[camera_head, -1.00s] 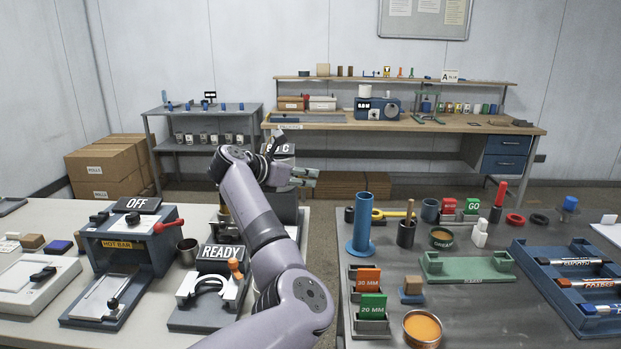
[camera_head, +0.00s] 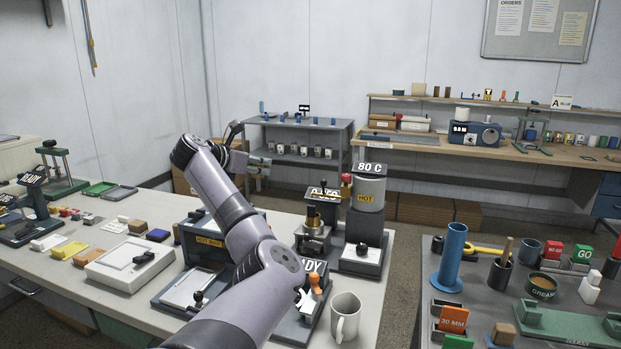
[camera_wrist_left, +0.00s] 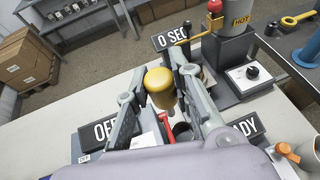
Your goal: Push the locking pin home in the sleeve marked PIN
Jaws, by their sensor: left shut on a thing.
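I cannot tell whether this is the locking pin. The cylinder is not clear in the head view. I cannot make out a sleeve marked PIN in either view. My right gripper is not in view.
A stand with a brass part (camera_head: 314,215) and a HOT heater (camera_head: 368,192) are at the bench's right end. A white mug (camera_head: 345,317) stands in front. The hot-bar press (camera_head: 205,240) is partly behind my arm. A blue tube (camera_head: 451,258) stands on the right table.

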